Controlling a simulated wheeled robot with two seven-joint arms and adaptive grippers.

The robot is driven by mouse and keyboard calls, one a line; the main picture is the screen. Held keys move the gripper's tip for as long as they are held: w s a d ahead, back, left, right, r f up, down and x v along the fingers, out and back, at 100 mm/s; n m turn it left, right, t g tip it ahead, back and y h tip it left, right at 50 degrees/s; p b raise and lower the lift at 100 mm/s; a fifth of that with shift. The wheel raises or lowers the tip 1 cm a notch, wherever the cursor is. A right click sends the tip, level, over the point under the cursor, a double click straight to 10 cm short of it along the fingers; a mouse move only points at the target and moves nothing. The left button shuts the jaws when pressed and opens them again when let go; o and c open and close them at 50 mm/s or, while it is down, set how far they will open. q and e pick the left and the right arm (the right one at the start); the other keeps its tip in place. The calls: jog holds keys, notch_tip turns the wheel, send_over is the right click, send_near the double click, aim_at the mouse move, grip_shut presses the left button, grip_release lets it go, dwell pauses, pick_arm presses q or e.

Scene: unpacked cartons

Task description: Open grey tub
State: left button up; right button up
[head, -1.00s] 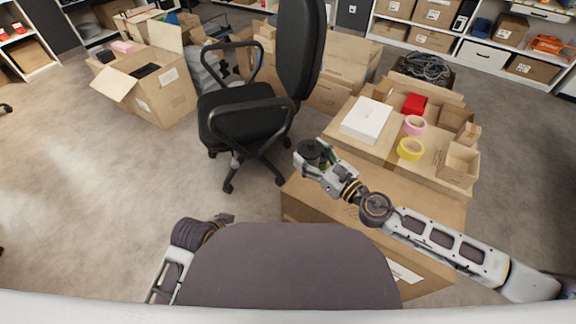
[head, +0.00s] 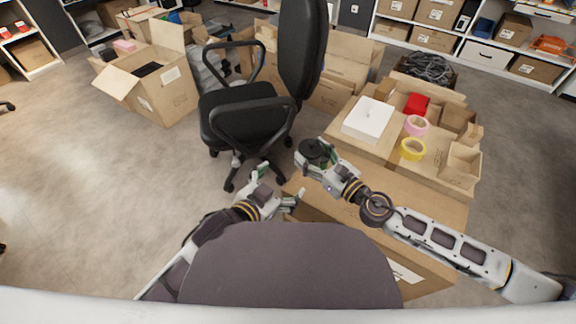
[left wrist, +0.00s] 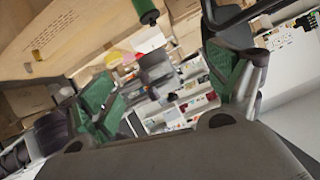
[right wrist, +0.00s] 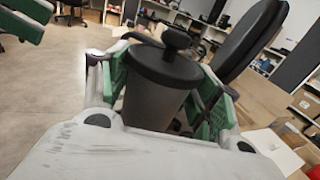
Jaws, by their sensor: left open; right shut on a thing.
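The grey tub (right wrist: 155,100) is a dark grey, tapered container with a black lid (right wrist: 165,66) and a round knob (right wrist: 176,38) on top. The lid sits on the tub. My right gripper (head: 314,160) is shut on the tub (head: 314,149), its green pads on both sides in the right wrist view, and holds it by the near carton's far left corner. My left gripper (head: 278,188) is open and empty, left of and nearer than the tub in the head view. Its spread green fingers also show in the left wrist view (left wrist: 170,88).
A large closed carton (head: 400,190) lies under my right arm. Behind it, an open carton holds a white box (head: 368,119), a red box (head: 416,104), pink tape (head: 416,125) and yellow tape (head: 412,149). A black office chair (head: 250,115) stands behind.

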aim_at(311, 143)
pick_arm(q)
notch_tip(311, 143, up, 7)
jog(key=d+n+t+h, duration=0.2)
jog(key=shift+w+f+t, duration=0.2)
jog(key=shift+t, duration=0.1)
jog(key=shift+w+d, duration=0.1)
jog(key=shift+d, duration=0.05)
jog(key=shift+x, duration=5.85)
jog(key=shift+d, duration=0.15)
jog(key=shift+c, duration=0.2)
jog(key=c, duration=1.2)
